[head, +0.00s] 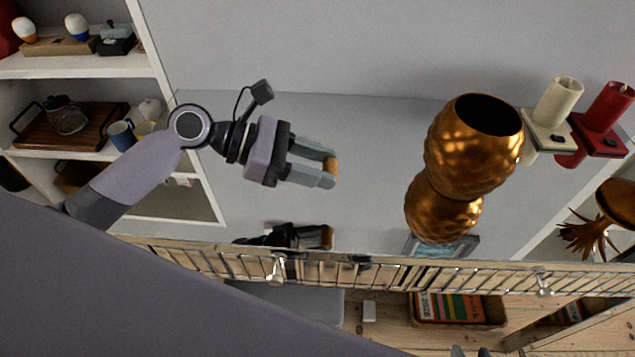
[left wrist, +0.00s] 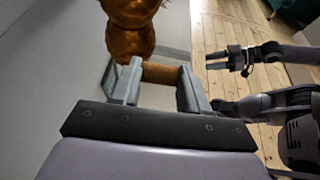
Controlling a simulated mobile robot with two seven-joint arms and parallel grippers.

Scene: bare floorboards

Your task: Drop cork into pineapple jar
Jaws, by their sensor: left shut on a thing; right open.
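The golden, dimpled pineapple jar (head: 462,160) stands on the grey top at right of centre in the head view, its dark round mouth open. A second golden bulge shows below it; I cannot tell whether this is a reflection. The jar also shows at the top of the left wrist view (left wrist: 130,42). My left gripper (head: 326,170) is shut on the brown cork (head: 331,167) and holds it left of the jar, apart from it. The cork lies across the fingers in the left wrist view (left wrist: 160,74). My right gripper (left wrist: 236,62) is open, over the floor in that view.
A white shelf (head: 80,66) with cups and trays stands left. A metal rail (head: 390,270) runs in front. The surface between cork and jar is clear.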

